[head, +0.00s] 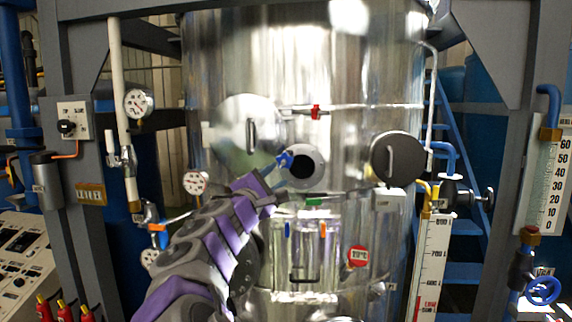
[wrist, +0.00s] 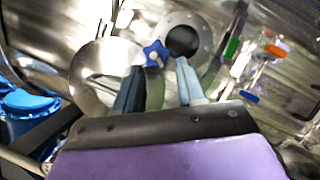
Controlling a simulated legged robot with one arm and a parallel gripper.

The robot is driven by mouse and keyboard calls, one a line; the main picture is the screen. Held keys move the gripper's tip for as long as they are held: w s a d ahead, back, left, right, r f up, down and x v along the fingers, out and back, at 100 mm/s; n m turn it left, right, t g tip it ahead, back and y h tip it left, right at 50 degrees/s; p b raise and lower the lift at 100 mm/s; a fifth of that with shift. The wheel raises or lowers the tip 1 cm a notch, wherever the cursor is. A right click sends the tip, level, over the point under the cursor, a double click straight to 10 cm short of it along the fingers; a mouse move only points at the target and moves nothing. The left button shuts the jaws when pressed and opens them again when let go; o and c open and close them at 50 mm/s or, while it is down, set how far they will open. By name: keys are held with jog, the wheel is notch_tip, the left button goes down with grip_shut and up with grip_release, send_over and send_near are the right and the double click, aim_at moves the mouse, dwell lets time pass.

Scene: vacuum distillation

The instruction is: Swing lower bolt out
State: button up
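A blue star-shaped knob (head: 284,160) sits at the left rim of a round open port (head: 307,168) on the shiny vessel. In the wrist view the knob (wrist: 155,53) lies just beyond my fingertips, left of the port's dark hole (wrist: 184,41). My gripper (wrist: 160,75) has its two fingers apart. A greenish rod-like part (wrist: 155,92) shows between them, nearer the left finger; I cannot tell whether they touch. In the head view my arm reaches up from below, its end just left of the port. I cannot tell the bolt's full length or angle.
A round shiny cover (head: 238,118) with a handle is left of the port. A dark round cover (head: 397,158) is to its right. Below are a panel with coloured levers (head: 305,240) and a red round sign (head: 357,256). Pipes and gauges flank the vessel.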

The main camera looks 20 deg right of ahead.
aim_at(278, 166)
jog(key=x, duration=0.2)
jog(key=p+x, duration=0.1)
jog(key=x, duration=0.2)
jog(key=shift+w+r, duration=0.2)
jog(key=shift+w, duration=0.3)
jog(key=shift+s+d, duration=0.1)
jog(key=shift+d, duration=0.4)
jog(key=shift+a, duration=0.8)
jog(key=c, duration=0.5)
jog(key=shift+w+a, duration=0.2)
grip_shut()
jog(key=shift+s+d+r, duration=0.15)
jog(key=shift+d, duration=0.1)
